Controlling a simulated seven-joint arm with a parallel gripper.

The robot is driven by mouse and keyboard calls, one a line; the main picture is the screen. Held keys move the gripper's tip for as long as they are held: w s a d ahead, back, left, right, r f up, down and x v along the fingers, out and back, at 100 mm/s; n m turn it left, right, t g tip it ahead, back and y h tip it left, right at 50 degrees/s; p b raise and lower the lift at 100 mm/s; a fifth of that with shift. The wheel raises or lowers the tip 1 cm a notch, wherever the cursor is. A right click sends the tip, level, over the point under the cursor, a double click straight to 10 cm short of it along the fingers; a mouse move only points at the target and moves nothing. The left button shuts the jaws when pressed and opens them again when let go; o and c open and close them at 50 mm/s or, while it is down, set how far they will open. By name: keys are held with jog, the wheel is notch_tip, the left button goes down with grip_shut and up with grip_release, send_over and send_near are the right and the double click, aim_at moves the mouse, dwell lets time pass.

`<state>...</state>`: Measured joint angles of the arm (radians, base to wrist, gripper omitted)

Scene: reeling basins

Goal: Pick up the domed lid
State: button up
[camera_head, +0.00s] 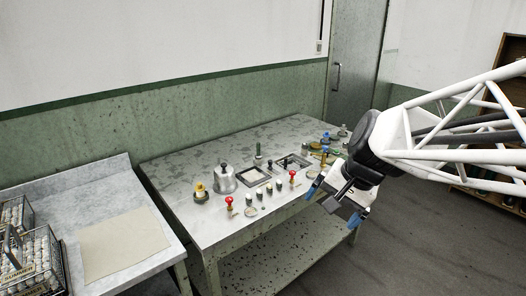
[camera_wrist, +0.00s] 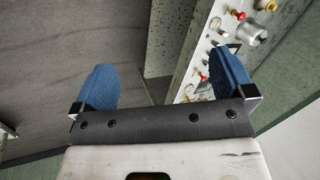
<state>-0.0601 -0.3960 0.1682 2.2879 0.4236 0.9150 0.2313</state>
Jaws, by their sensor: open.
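The domed lid (camera_head: 224,179) is a grey metal dome with a small knob on top. It stands upright on the table, left of the middle. In the wrist view a grey domed shape (camera_wrist: 250,33) near the upper right appears to be the same lid. My gripper (camera_head: 330,200) is beyond the table's right front edge, well to the right of the lid and apart from it. Its two blue fingers (camera_wrist: 162,85) are spread apart with nothing between them.
A side bench with a beige mat (camera_head: 122,243) and wire baskets (camera_head: 38,262) stands left. Open floor lies right.

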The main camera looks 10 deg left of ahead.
jog(key=w+a+m+y, duration=0.3)
jog(key=w+a, duration=0.4)
jog(key=w, duration=0.4)
jog(key=m+t+y, duration=0.1)
jog(key=m+y, duration=0.3)
jog(key=m, duration=0.5)
send_near(226, 165)
jog(key=s+d+r, duration=0.5)
jog(key=s+r, duration=0.1)
jog(key=s, duration=0.4)
jog(key=w+a+f+m+t+y, duration=0.1)
jog(key=w+a+f+m+t, duration=0.1)
jog(key=w+a+f+m, duration=0.4)
jog(key=w+a+f, duration=0.1)
jog(key=w+f, duration=0.2)
jog(key=w, duration=0.1)
jog(key=shift+a+y, duration=0.25)
jog(key=shift+y, duration=0.15)
jog(key=shift+w+f, duration=0.1)
jog(key=shift+x, duration=1.25)
jog(key=shift+x, duration=2.6)
jog(key=shift+f, duration=0.15)
jog(key=c, duration=0.8)
